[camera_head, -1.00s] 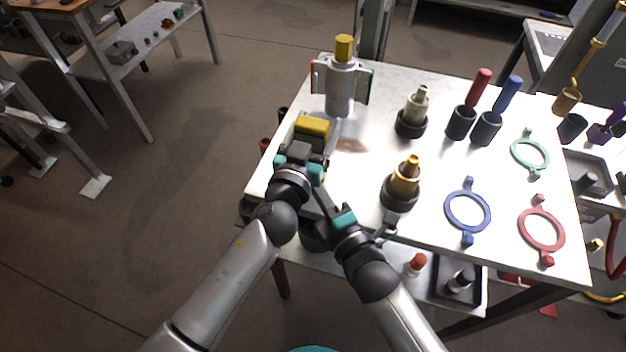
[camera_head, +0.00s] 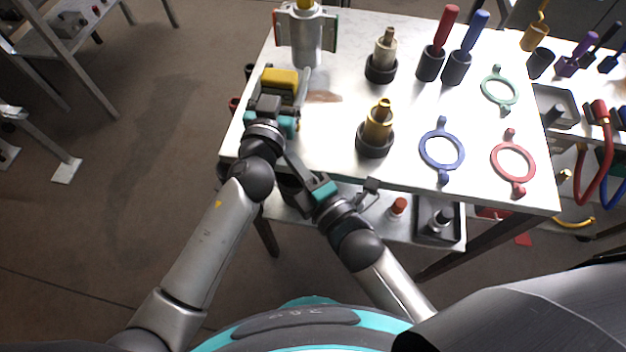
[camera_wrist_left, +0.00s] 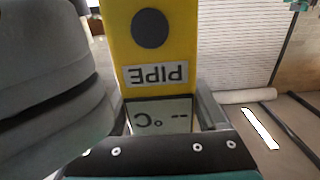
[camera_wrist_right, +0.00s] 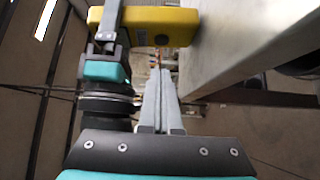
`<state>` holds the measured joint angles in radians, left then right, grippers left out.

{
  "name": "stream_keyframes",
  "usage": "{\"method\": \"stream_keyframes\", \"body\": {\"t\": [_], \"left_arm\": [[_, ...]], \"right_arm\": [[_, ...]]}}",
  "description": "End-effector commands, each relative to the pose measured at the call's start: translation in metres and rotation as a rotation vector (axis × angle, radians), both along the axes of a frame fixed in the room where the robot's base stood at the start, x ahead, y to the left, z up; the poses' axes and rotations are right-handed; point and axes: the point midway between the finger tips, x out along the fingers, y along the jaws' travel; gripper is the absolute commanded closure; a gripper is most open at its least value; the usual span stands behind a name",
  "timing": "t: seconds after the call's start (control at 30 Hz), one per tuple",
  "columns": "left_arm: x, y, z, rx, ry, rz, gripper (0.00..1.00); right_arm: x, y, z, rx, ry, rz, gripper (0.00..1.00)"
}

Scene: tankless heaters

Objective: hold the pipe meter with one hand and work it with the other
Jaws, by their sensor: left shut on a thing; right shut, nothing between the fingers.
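The pipe meter (camera_head: 280,80) is a yellow block at the left edge of the table in the head view. In the left wrist view the meter (camera_wrist_left: 150,60) fills the middle, with a dark round button, a "PIPE" label and a screen reading "-- °C", upside down. My left gripper (camera_head: 272,104) is shut on the meter. My right gripper (camera_head: 294,165) is lower and to the right, beside the table's near edge, its fingers together and empty. In the right wrist view the meter (camera_wrist_right: 160,22) shows beyond and above the right fingertips (camera_wrist_right: 160,75), apart from them.
A grey cylinder with a yellow top (camera_head: 300,40) stands behind the meter. Brass (camera_head: 377,125) and beige (camera_head: 383,55) fittings in black bases stand to the right. Blue (camera_head: 441,150), red (camera_head: 513,162) and green rings (camera_head: 499,88) lie further right. A lower shelf holds small parts.

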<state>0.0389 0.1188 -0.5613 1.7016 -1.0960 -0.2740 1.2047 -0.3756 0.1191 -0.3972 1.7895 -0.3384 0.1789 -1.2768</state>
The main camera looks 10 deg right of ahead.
Motion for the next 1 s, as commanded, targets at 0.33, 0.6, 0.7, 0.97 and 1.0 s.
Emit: {"method": "stream_keyframes", "body": {"t": [0.33, 0.6, 0.7, 0.97, 1.0], "left_arm": [[-0.001, 0.001, -0.006, 0.004, 0.011, 0.003, 0.96], [-0.001, 0.001, -0.007, 0.004, 0.013, 0.003, 0.96], [-0.001, 0.001, -0.007, 0.004, 0.013, 0.003, 0.96], [-0.001, 0.001, -0.007, 0.005, 0.014, 0.004, 0.21], [-0.001, 0.002, -0.007, 0.004, 0.013, 0.004, 0.16]], "right_arm": [[-0.056, -0.028, -0.001, -0.001, 0.003, 0.002, 1.0], [-0.074, -0.038, -0.001, -0.001, 0.0, 0.002, 1.0], [-0.076, -0.038, 0.0, -0.001, 0.0, 0.003, 1.0], [-0.075, -0.038, 0.0, -0.001, 0.0, 0.002, 1.0], [-0.075, -0.038, 0.0, -0.001, 0.0, 0.002, 1.0]]}}
